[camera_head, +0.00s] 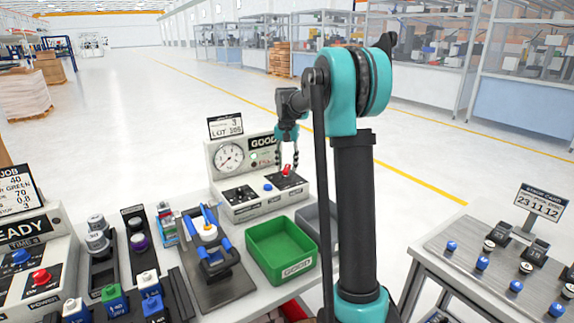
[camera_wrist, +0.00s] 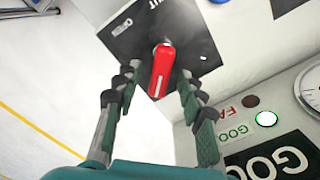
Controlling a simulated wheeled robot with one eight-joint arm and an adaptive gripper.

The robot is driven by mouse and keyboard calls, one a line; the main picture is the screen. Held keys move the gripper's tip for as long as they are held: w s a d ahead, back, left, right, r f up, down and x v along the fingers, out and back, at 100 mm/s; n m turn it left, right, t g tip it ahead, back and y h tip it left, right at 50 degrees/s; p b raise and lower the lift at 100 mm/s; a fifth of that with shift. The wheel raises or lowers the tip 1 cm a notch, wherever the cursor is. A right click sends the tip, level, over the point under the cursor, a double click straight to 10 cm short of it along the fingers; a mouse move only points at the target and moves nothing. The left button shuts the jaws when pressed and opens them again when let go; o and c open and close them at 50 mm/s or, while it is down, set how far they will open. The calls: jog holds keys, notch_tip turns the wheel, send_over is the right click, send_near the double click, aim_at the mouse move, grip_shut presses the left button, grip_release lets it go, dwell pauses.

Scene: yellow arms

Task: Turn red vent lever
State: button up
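The red vent lever (camera_head: 286,170) sits on a black plate at the right of the light grey tester's sloped top. In the wrist view the red lever (camera_wrist: 161,71) lies between the spread fingers of my gripper (camera_wrist: 152,88), with a visible gap on both sides. My gripper (camera_head: 288,156) is open and comes down over the lever from above in the head view. The black plate (camera_wrist: 130,33) bears white lettering, partly cut off at the top. The tester (camera_head: 228,186) has a round dial and a GOOD sign on its upright panel.
A blue knob (camera_head: 268,187) is left of the lever on the tester. A green GOOD bin (camera_head: 281,247) and a grey bin (camera_head: 309,223) stand in front. A black fixture with a blue clamp (camera_head: 217,262) is at left. A separate table (camera_head: 450,248) stands at right.

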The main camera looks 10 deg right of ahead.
aim_at(287, 167)
jog(key=shift+r, duration=0.1)
notch_tip(287, 167, up, 12)
dwell(0.5)
jog(key=shift+s, duration=0.1)
